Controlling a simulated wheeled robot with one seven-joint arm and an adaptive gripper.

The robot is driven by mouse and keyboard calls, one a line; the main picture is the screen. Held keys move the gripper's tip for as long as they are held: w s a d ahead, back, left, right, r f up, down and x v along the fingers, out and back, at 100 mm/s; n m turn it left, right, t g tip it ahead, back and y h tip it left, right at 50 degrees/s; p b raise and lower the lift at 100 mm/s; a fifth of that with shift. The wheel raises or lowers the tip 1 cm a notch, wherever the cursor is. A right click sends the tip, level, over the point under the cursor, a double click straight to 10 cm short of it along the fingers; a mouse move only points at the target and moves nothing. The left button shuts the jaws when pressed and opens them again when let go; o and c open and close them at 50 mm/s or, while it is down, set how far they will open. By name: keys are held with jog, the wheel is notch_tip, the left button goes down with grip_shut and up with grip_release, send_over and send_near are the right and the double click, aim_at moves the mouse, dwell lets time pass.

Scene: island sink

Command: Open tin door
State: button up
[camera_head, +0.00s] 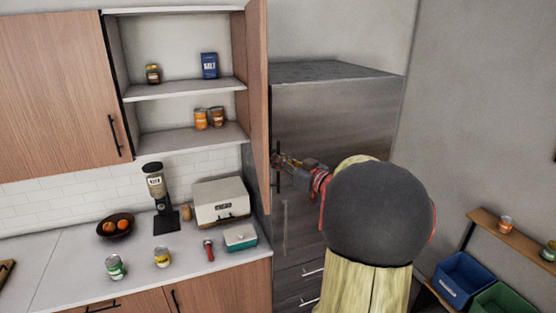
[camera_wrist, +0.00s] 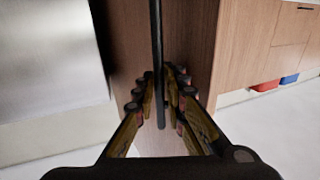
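The wooden door (camera_head: 257,100) of the upper cabinet stands swung open at the right side of its shelves, seen nearly edge-on. Its dark vertical handle (camera_head: 278,150) faces the fridge side. My gripper (camera_head: 279,160) is at the lower part of this handle. In the wrist view the handle (camera_wrist: 157,40) runs between my two fingers (camera_wrist: 160,90), which are close together around it. Two orange tins (camera_head: 209,118) stand on the lower shelf. A jar (camera_head: 153,74) and a blue salt box (camera_head: 209,66) are on the upper shelf.
A tall grey fridge (camera_head: 335,110) stands right of the open door. The counter (camera_head: 60,280) below holds a fruit bowl (camera_head: 115,226), a coffee grinder (camera_head: 160,195), a toaster (camera_head: 221,200) and tins. Blue and green bins (camera_head: 463,280) are at the lower right.

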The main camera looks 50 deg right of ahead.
jog(key=shift+o, duration=1.2)
jog(key=shift+s, duration=0.1)
jog(key=s+a, duration=0.2)
jog(key=s, duration=0.9)
jog(key=shift+s, duration=0.3)
jog(key=shift+a, duration=0.1)
